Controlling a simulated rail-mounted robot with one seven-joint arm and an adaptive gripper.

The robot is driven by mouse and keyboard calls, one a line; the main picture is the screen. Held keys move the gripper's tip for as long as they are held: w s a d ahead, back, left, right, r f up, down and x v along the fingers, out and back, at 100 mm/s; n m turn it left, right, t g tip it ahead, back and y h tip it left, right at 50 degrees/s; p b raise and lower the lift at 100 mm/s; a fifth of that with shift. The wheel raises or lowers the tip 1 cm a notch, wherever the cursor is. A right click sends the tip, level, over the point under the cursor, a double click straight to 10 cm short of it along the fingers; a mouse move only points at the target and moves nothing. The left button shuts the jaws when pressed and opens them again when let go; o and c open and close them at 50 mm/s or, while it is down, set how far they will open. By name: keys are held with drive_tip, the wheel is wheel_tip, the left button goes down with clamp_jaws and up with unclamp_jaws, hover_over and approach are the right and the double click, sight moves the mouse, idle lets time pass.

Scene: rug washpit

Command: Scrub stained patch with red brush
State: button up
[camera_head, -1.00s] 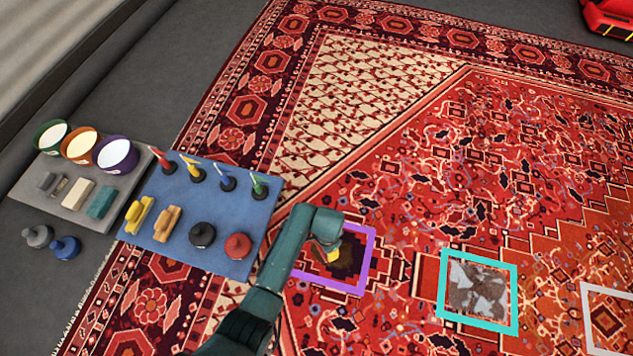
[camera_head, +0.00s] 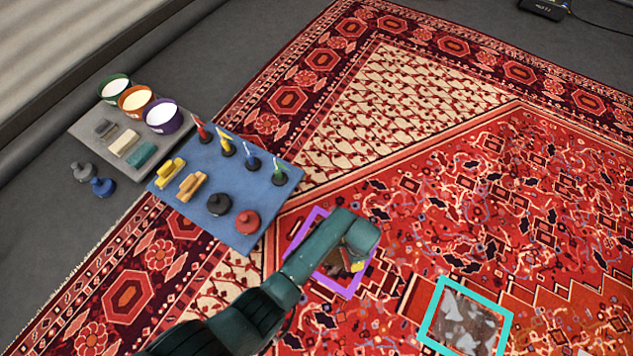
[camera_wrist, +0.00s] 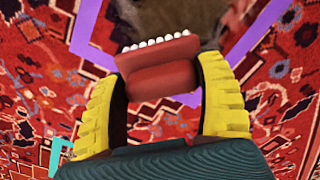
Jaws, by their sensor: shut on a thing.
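My gripper (camera_wrist: 160,100) has yellow ribbed fingers shut on the red brush (camera_wrist: 158,68), whose white bristles show at its far edge. A brown stained patch (camera_wrist: 185,18) lies just beyond the bristles, inside a purple frame (camera_wrist: 88,35) on the rug. I cannot tell whether the bristles touch it. In the head view my gripper (camera_head: 356,266) is low over the right part of the purple frame (camera_head: 304,234). My arm hides much of the patch there, and the brush is hardly visible.
A blue mat (camera_head: 237,174) left of my arm holds several brushes and coloured markers. A grey board (camera_head: 88,130) beyond it carries three tubs and several blocks. A cyan frame (camera_head: 432,305) surrounds a grey-white patch at lower right. Open rug lies to the right.

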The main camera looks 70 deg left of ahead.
drive_tip(key=shift+a+r+p, duration=0.1)
drive_tip(key=shift+r+p, duration=2.2)
drive_tip(key=shift+r, duration=0.35)
